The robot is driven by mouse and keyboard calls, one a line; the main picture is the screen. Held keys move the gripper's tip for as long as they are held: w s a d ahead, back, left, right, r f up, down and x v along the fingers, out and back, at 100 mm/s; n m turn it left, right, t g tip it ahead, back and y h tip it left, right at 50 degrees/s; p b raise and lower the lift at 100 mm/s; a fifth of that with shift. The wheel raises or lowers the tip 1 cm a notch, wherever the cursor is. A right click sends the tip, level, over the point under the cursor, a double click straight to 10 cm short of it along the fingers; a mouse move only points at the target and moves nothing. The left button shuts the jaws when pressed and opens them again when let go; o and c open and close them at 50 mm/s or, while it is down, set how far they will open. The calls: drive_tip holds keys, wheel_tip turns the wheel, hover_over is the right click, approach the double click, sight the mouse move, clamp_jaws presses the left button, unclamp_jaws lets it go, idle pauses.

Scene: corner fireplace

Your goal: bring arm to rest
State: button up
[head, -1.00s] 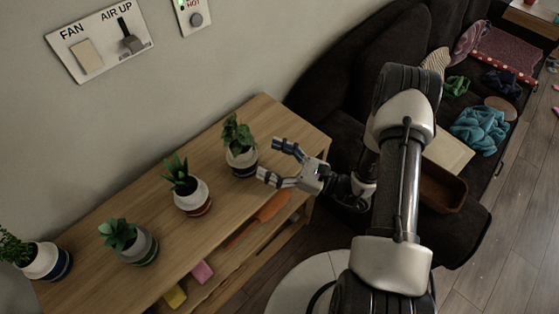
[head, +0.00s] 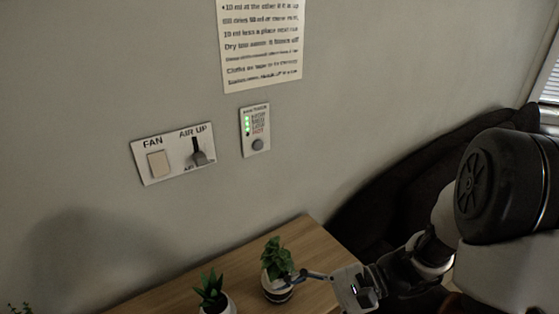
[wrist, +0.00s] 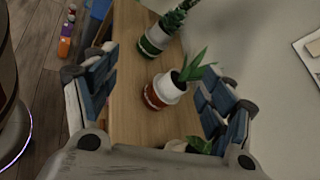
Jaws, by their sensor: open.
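My gripper (head: 308,277) is low in the head view, beside a leafy potted plant (head: 276,270) on the wooden shelf. Whether it touches the plant cannot be told there. In the wrist view my gripper (wrist: 155,95) has its two blue-padded fingers spread wide with nothing held between them. A white pot with a rust band (wrist: 162,91) stands on the shelf below, seen between the fingers. Part of another plant (wrist: 197,145) shows at the lower edge of the gap.
A spiky plant (head: 211,292) stands left on the shelf top (head: 313,238). The wall holds a fan panel (head: 176,153), an indicator panel (head: 255,131) and a written sheet (head: 262,45). A dark sofa (head: 400,175) is at right. A green-banded pot (wrist: 152,43) stands farther along the shelf.

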drive_tip(key=s+d+r+n+h, duration=0.4)
drive_tip(key=s+n+h, duration=0.3)
drive_tip(key=s+h, duration=0.15)
drive_tip(key=d+r+n+t+h, duration=0.3)
drive_tip(key=d+r+t+h, duration=0.2)
drive_tip(key=d+r+t, duration=0.1)
drive_tip(key=shift+d+n+t, duration=0.4)
drive_tip(key=shift+d+t, duration=0.2)
drive_tip(key=shift+d, duration=0.05)
drive_tip(key=shift+h, duration=0.25)
idle(0.6)
